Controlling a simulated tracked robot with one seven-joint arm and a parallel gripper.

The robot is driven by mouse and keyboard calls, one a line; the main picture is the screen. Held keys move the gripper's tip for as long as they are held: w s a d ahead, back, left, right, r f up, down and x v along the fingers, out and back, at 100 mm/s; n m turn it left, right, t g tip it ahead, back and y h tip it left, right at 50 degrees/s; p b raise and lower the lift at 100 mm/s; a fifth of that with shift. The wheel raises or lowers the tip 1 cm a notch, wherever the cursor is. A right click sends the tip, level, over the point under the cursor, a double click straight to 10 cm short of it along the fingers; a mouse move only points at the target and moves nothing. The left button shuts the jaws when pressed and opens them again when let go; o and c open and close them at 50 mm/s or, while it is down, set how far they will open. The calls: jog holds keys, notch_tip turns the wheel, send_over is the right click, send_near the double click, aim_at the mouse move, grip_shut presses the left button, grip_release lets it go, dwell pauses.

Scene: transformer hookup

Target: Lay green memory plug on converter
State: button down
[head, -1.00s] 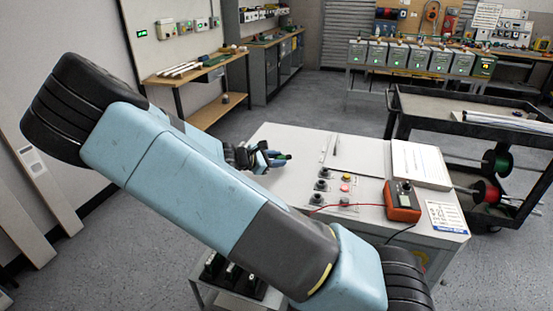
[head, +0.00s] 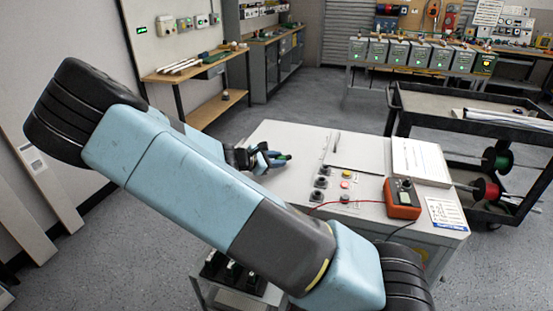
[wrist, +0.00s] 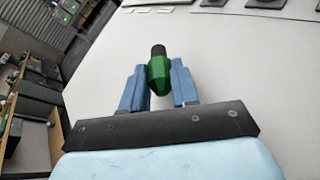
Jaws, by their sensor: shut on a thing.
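The green memory plug (wrist: 159,74) has a dark cylindrical end and sits between the two blue fingers of my gripper (wrist: 159,82) in the wrist view. My gripper is shut on it. In the head view, my gripper (head: 276,157) is over the left part of a pale cabinet top, and the plug shows as a small green spot (head: 287,157) at the fingertips. The cabinet (head: 290,135) may be the converter; no label that I can read says so. I cannot tell how high the plug is above the top.
A dark cart (head: 470,105) stands behind at right. The pale surface around the plug is clear.

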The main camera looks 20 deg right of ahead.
jog(key=shift+f, duration=0.6)
jog(key=c, duration=0.8)
grip_release()
jog(key=shift+f, duration=0.1)
jog(key=shift+c, duration=0.2)
jog(key=shift+o, duration=0.3)
jog(key=shift+s, duration=0.1)
jog(key=shift+f, duration=0.1)
jog(key=shift+a, duration=0.1)
jog(key=v, duration=1.3)
jog(key=shift+a+r, duration=0.25)
jog(key=shift+a, duration=0.05)
